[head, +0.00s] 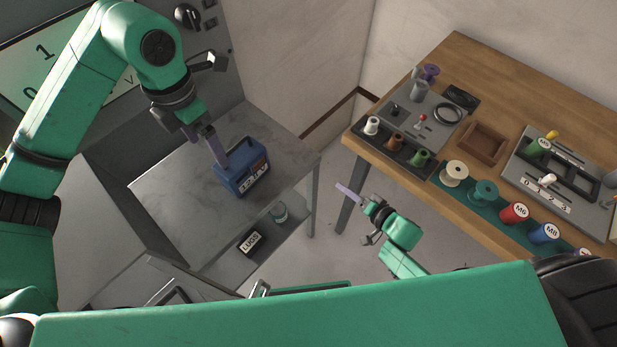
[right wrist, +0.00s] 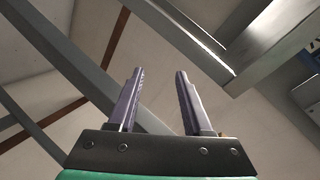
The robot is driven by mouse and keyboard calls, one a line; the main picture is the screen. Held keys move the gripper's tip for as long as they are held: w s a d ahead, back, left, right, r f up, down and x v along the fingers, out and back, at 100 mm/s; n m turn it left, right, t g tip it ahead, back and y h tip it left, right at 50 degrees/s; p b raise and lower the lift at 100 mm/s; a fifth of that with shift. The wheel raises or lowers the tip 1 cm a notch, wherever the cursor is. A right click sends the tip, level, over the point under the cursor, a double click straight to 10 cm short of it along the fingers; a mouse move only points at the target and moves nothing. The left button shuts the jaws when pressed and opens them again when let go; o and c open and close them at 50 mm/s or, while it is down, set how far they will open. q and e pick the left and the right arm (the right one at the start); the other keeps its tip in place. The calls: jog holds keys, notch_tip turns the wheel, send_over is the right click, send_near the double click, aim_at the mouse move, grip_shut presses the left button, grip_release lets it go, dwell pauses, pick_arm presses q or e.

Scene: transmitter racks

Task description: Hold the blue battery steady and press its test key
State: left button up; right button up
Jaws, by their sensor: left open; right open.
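The test key is too small to make out. My right gripper (head: 348,190) is open and empty, low between the table and the wooden bench. In the right wrist view its two fingers (right wrist: 158,100) stand apart with nothing between them.
The grey metal table (head: 165,190) has free room around the battery. The wooden bench (head: 480,75) at the right carries spools, a brown tray (head: 483,143) and panels.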

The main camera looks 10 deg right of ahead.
aim_at(226, 180)
jog(key=a+r+y, duration=0.1)
jog(key=a+r, duration=0.1)
jog(key=r, duration=0.1)
jog(key=a+r+y, duration=0.2)
jog(key=a+r, duration=0.1)
jog(key=r, duration=0.1)
jog(key=a+r+y, duration=0.2)
jog(key=r, duration=0.1)
jog(key=shift+a+r+m+g, duration=0.2)
jog(key=shift+m+g, duration=0.1)
jog(key=shift+m, duration=0.1)
pick_arm(q)
notch_tip(226, 180, down, 15)
jog(key=shift+r, duration=0.2)
grip_shut()
pick_arm(e)
jog(key=s+a+r+g+y, duration=0.3)
jog(key=s+a+r+y, duration=0.1)
jog(key=r, duration=0.3)
jog(key=shift+a+r, duration=0.15)
jog(key=shift+a, duration=0.45)
grip_shut()
